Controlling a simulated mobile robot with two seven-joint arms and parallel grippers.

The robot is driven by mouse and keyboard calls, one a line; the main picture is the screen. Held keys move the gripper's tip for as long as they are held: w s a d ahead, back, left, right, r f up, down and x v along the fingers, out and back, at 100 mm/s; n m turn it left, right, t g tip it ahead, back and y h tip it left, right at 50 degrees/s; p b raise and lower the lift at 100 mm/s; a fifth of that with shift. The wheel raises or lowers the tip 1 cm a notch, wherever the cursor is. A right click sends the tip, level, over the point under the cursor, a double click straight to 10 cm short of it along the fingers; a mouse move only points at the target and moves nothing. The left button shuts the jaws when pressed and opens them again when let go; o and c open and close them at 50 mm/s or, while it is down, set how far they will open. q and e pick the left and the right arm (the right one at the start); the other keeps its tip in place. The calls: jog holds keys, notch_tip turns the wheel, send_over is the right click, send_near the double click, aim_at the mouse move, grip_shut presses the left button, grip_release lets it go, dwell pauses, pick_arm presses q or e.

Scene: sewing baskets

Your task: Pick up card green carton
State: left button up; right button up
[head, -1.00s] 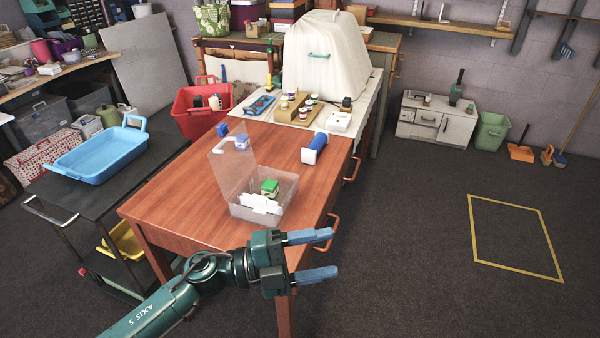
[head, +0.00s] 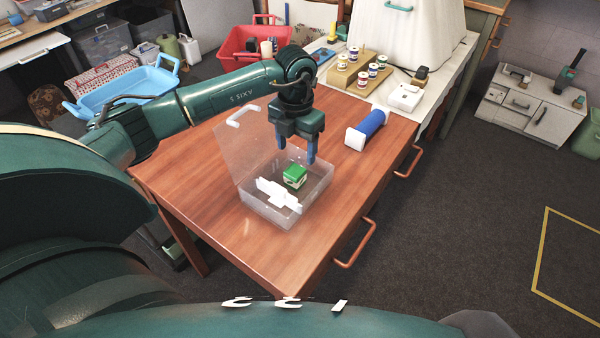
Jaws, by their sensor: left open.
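The green carton (head: 295,173), a small box with a green top and a pale band, sits inside a clear plastic box (head: 262,208) on the wooden table. White cards (head: 278,194) stand in the box in front of it. The box's clear lid (head: 244,150) is open, tilted up on the left. My left gripper (head: 296,154) points down with its blue fingers apart, above and just behind the carton. It holds nothing. Whether a fingertip touches the carton is hard to tell. My right gripper does not show.
A blue and white roll (head: 367,130) lies on the wooden table (head: 200,180) right of the box. Several small jars (head: 363,80) stand on a rack behind. A blue tray (head: 125,95) and red basket (head: 248,42) are left and back. The table's front right is clear.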

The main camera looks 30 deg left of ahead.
aim_at(295, 170)
pick_arm(q)
notch_tip(295, 170, down, 4)
jog(key=shift+f, duration=0.15)
jog(key=f, duration=0.5)
jog(key=shift+a+f+p, duration=0.1)
jog(key=shift+a+p, duration=0.15)
jog(key=shift+p, duration=0.05)
jog(key=c, duration=1.1)
